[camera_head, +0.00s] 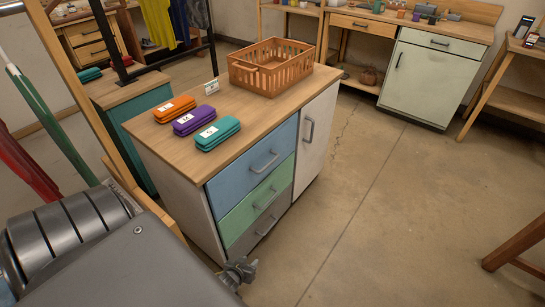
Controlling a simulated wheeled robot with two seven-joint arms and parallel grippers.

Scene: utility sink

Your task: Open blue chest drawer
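The blue drawer (228,183) is the top drawer of a wood-topped chest (169,143) in the middle of the view. Its front looks flush with the chest, so it appears shut. Its grey bar handle (265,162) faces the lower right. My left gripper (243,269) is small and dark at the bottom, below and in front of the drawers, apart from the blue drawer. Whether its fingers are open cannot be made out. My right gripper is not in view.
A green drawer (240,217) and a grey drawer (243,246) lie below the blue one. A white door (316,143) is beside them. An orange basket (270,68) and orange, purple and teal cases (217,133) rest on top. The floor to the right is clear.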

